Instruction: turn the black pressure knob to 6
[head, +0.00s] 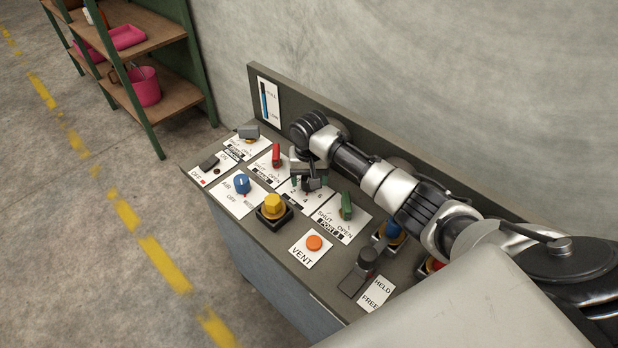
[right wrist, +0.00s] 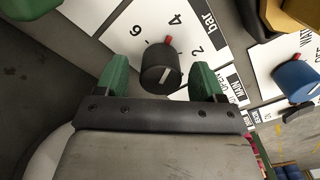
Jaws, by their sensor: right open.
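The black pressure knob (right wrist: 160,68) shows in the right wrist view on a white plate (right wrist: 110,14) marked 2, 4, 6 and bar. A red mark shows at its rim, between the 4 and the 2 and nearer the 4. A white line crosses its face. My right gripper (right wrist: 162,66) is open, with one green finger on each side of the knob and visible gaps between. In the head view the right gripper (head: 309,182) hangs over the knob's plate and largely hides the knob. My left gripper is not in view.
A red lever (head: 276,156), a blue knob (head: 242,184), a yellow button (head: 273,205) and a green lever (head: 346,206) stand close around the plate. The orange vent button (head: 314,243) is nearer the front. A back panel (head: 292,92) rises behind.

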